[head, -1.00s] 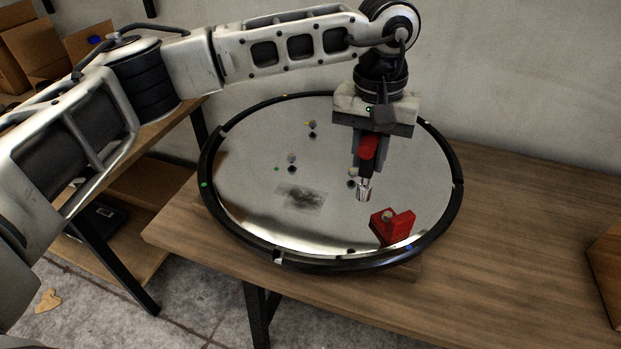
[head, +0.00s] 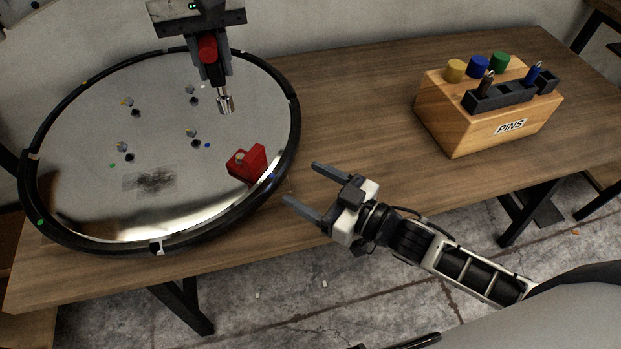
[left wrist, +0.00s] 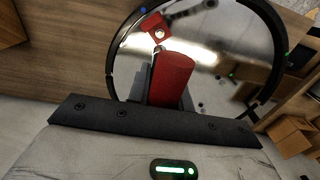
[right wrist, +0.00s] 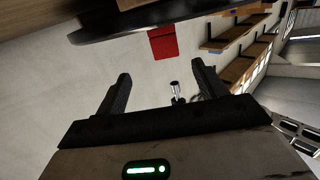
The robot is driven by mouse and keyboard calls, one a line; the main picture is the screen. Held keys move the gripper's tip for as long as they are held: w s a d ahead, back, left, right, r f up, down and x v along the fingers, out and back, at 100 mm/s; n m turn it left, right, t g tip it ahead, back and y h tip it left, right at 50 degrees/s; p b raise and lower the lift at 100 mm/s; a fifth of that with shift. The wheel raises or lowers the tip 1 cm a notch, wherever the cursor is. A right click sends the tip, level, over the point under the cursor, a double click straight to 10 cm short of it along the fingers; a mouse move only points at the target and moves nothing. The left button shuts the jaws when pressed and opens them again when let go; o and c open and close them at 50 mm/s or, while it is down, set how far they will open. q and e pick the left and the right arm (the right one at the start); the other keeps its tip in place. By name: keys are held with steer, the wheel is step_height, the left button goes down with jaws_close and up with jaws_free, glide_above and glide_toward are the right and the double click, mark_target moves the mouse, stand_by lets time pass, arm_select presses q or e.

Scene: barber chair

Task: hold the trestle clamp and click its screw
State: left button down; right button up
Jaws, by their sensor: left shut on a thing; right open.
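The red trestle clamp (head: 250,166) sits at the front right edge of the round mirror (head: 90,205), with a small pale screw head (head: 240,158) on its upper side. My left gripper (head: 212,72) is shut on a red-handled driver (head: 207,48). The driver's silver socket tip (head: 225,105) points down above the mirror, apart from the clamp. In the left wrist view the driver's handle (left wrist: 172,78) hides part of the mirror, with the clamp (left wrist: 154,27) beyond. My right gripper (head: 300,182) is open and empty, right of the clamp. The clamp (right wrist: 162,43) also shows in the right wrist view.
A wooden PINS block (head: 480,125) with coloured knobs and a dark holder stands at the right of the wooden table (head: 365,110). Several small posts stand on the mirror. The tabletop between mirror and block is clear.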

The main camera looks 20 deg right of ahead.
mark_target(258, 159)
steer(key=shift+n+g+y, duration=0.3)
steer(key=shift+n+y, duration=0.2)
steer(key=shift+y, duration=0.3)
steer(key=x, duration=1.2)
steer(key=shift+w+r, duration=0.15)
steer(key=shift+r, duration=0.25)
jaws_close()
